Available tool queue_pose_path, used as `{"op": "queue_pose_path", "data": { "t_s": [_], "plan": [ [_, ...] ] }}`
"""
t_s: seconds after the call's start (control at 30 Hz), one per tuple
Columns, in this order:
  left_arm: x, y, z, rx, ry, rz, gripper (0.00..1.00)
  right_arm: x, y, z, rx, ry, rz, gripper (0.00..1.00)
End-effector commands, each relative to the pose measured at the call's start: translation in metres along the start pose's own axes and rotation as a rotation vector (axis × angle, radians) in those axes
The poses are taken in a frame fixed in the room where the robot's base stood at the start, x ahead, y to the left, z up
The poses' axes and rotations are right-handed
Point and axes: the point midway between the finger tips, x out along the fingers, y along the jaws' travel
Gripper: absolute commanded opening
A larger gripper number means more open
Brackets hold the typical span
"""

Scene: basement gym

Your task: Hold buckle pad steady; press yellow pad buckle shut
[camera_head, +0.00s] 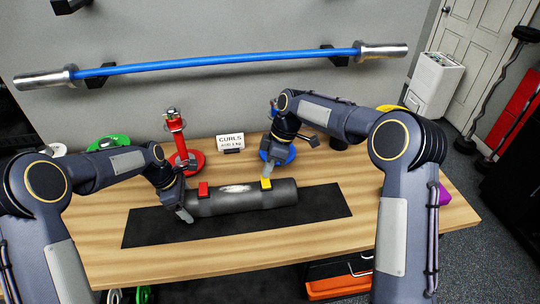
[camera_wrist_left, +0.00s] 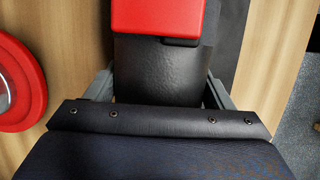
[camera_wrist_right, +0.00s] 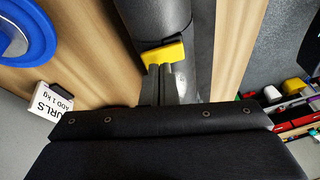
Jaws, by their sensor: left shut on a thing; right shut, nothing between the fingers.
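The dark grey cylindrical buckle pad (camera_head: 222,205) lies on a black mat (camera_head: 150,232) on the wooden table; it also shows in the left wrist view (camera_wrist_left: 160,75). A red buckle (camera_head: 203,188) is near its left end and a yellow buckle (camera_head: 266,184) near its right end. My left gripper (camera_head: 187,212) is shut around the pad's left end, beside the red buckle (camera_wrist_left: 160,18). My right gripper (camera_head: 267,174) is shut and empty, its fingertips at the yellow buckle (camera_wrist_right: 163,55), seemingly touching it. Whether the yellow buckle is fully closed cannot be told.
A red stand (camera_head: 181,150) and a blue disc (camera_head: 285,155) are behind the pad, with a "CURLS" sign (camera_head: 230,142) between them. A green plate (camera_head: 110,141) lies at the back left. A blue bar (camera_head: 220,63) hangs on the wall. The table front is clear.

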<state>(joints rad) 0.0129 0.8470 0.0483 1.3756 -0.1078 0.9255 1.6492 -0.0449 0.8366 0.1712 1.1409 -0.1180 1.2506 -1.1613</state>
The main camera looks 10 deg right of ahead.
Motion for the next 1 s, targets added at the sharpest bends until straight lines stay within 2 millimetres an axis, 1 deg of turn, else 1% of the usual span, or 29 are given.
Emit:
{"op": "queue_pose_path", "data": {
  "t_s": [0.13,0.23,0.3,0.5,0.67,0.8,1.0],
  "plan": [
    [0.0,0.0,0.0,-0.001,0.0,0.001,0.46,-0.02,-0.003,-0.007,-0.002,0.002,0.004,0.0],
    [0.0,0.0,0.0,-0.001,0.0,0.001,0.46,-0.04,-0.004,-0.014,-0.002,0.002,0.005,0.0],
    [0.0,0.0,0.0,-0.001,0.0,0.001,0.46,-0.048,0.008,-0.013,0.001,0.002,0.004,0.0],
    [0.0,0.0,0.0,-0.001,0.0,0.001,0.46,-0.075,0.031,-0.014,0.0,0.002,0.004,0.0],
    [0.0,0.0,0.0,-0.001,-0.001,0.001,0.46,-0.091,0.045,-0.014,0.0,0.002,0.003,0.0],
    [0.0,0.0,0.0,0.0,-0.001,0.001,0.46,-0.099,0.053,-0.015,-0.001,0.001,0.001,0.0],
    [0.0,0.0,0.0,0.0,-0.001,0.001,0.46,-0.107,0.059,-0.014,0.0,0.0,0.0,0.0]
  ]
}}
